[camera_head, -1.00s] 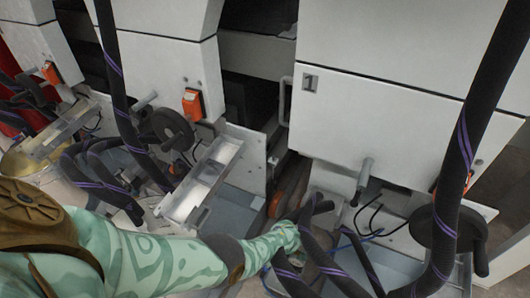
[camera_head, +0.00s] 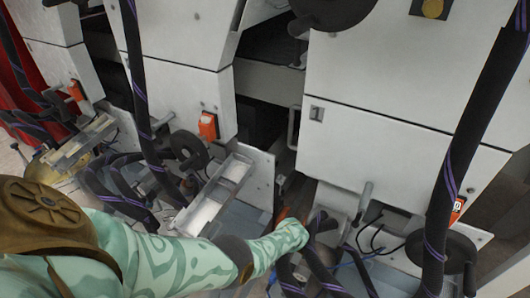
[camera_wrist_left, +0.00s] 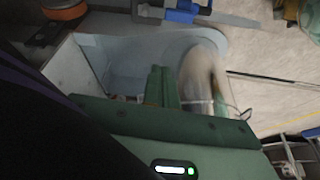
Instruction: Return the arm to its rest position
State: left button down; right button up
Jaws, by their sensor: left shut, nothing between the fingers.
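My left arm, with a mint-green patterned surface and a brown shoulder, comes in from the lower left of the head view. It reaches across to the dark hoses (camera_head: 325,240) in front of the machine panel marked 1 (camera_head: 400,160). Its fingertips cannot be made out there. In the left wrist view my left gripper (camera_wrist_left: 160,86) shows two green fingers close together, shut with nothing between them. They are over a pale blue tray-like surface (camera_wrist_left: 125,55). A blurred pale shape is just right of the fingers. My right gripper is not in view.
Thick dark hoses with purple stripes hang at the right (camera_head: 470,130) and left (camera_head: 140,80). A pale metal tray (camera_head: 215,195) juts out near my forearm. Black round wheels (camera_head: 440,255) stick out from the machines. Pale floor (camera_wrist_left: 275,75) shows right of the tray-like surface.

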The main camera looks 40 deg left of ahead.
pick_arm(q)
jog(key=shift+d+r, duration=0.2)
jog(key=shift+r, duration=0.35)
